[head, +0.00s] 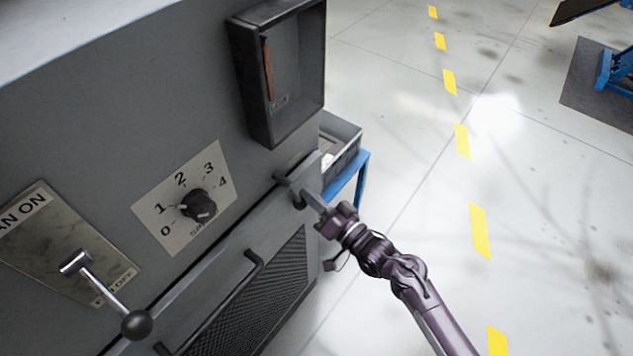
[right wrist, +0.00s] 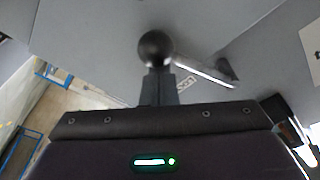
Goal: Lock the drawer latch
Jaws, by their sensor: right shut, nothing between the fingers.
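The drawer latch (head: 283,179) is a small lever at the upper right corner of the mesh-fronted drawer (head: 262,292). In the right wrist view it shows as a metal rod (right wrist: 204,70) with a dark ball knob (right wrist: 155,48) at its end. My right gripper (head: 308,195) is shut and empty, with its fingertips at the knob. In the right wrist view the fingers (right wrist: 160,80) overlap the knob's lower edge; I cannot tell whether they touch it. The drawer front looks nearly flush with the cabinet. My left gripper is not in view.
A dial (head: 197,206) and a fan lever with a ball knob (head: 137,323) sit on the grey panel at left. An open-fronted box (head: 243,85) juts out above the latch. A grey bin (head: 345,140) on a blue stand (head: 361,178) stands behind.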

